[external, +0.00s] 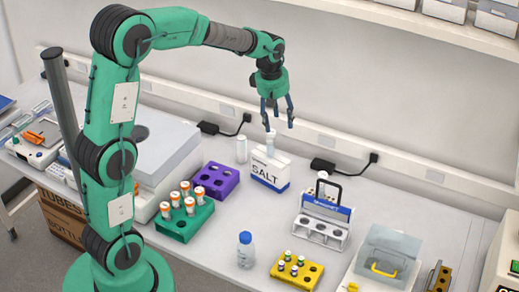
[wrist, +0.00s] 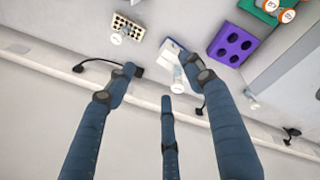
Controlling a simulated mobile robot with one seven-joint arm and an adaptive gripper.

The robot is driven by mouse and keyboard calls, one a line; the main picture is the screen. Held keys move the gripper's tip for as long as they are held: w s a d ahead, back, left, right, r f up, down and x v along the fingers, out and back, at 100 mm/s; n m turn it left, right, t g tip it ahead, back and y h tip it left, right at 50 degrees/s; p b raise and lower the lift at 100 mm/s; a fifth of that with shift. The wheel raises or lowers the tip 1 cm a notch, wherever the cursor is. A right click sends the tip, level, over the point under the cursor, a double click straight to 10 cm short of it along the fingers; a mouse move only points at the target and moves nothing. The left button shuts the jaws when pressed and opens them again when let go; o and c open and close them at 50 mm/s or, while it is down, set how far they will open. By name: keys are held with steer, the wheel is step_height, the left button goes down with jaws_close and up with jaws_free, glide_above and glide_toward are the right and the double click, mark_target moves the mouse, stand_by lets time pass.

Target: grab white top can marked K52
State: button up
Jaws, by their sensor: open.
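My gripper (external: 277,112) is open and empty, high above the back of the bench, over the salt box. In the wrist view its dark blue fingers (wrist: 165,75) are spread with nothing between them. I cannot read K52 on any can. A white container (external: 241,149) stands left of the salt box, and a pale white-topped one (external: 270,143) shows at the salt box (external: 268,175). Another white top (external: 322,175) shows at the white-and-blue holder (external: 320,232).
A purple rack (external: 217,180) with empty holes stands behind the green rack. A blue-capped bottle (external: 245,250) and a yellow rack (external: 297,270) of small vials are in front. Black plugs and cables (external: 220,128) lie along the wall. A clear-lidded box (external: 388,255) stands at right.

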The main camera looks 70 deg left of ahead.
steer(key=a+f+n+g+p, duration=0.1)
steer(key=a+f+n, duration=0.2)
steer(key=a+f, duration=0.35)
steer(key=a+f+n+p, duration=0.2)
steer(key=a+f+n, duration=0.15)
steer(key=a, duration=0.55)
steer(key=n+h+p, duration=0.1)
steer(key=n+p, duration=0.1)
steer(key=n, duration=0.5)
glide_toward(242, 151)
steer(key=shift+w+a+r+g, duration=0.2)
steer(key=shift+w+a+r, duration=0.1)
steer(key=shift+a+r, duration=0.25)
steer(key=shift+w+a+r+g, duration=0.2)
steer(key=shift+w+a+r, duration=0.15)
steer(key=shift+a+r, duration=0.15)
steer(key=shift+f, duration=0.2)
steer(key=shift+f, duration=4.15)
steer(key=shift+s+f+p, duration=0.1)
steer(key=shift+f+p, duration=0.5)
steer(key=shift+f, duration=2)
